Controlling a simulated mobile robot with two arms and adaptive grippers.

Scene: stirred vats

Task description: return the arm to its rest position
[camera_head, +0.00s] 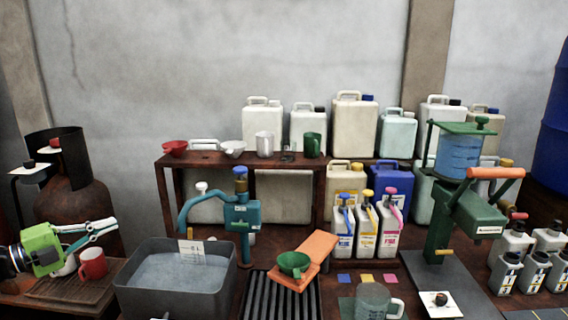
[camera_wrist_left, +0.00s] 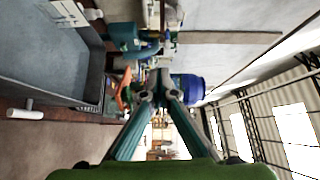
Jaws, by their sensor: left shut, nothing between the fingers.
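My left gripper (camera_head: 108,228) comes in from the left edge in the head view, with a green body and grey fingers pointing right. It is shut and empty. It is above the red mug (camera_head: 92,264) and left of the grey water vat (camera_head: 180,297); I cannot tell the exact gap. In the left wrist view the fingers of my left gripper (camera_wrist_left: 159,88) meet at their tips with nothing between them. The vat (camera_wrist_left: 42,78) shows there at the upper left, turned on its side. My right gripper is not in view.
A rusty gas cylinder (camera_head: 72,195) stands behind my left gripper. A teal pump (camera_head: 240,214) stands behind the vat. A green cup (camera_head: 294,264) rests on an orange board, with coloured-cap bottles (camera_head: 366,226) behind. A green press (camera_head: 455,220) stands right. Free air lies above the bench.

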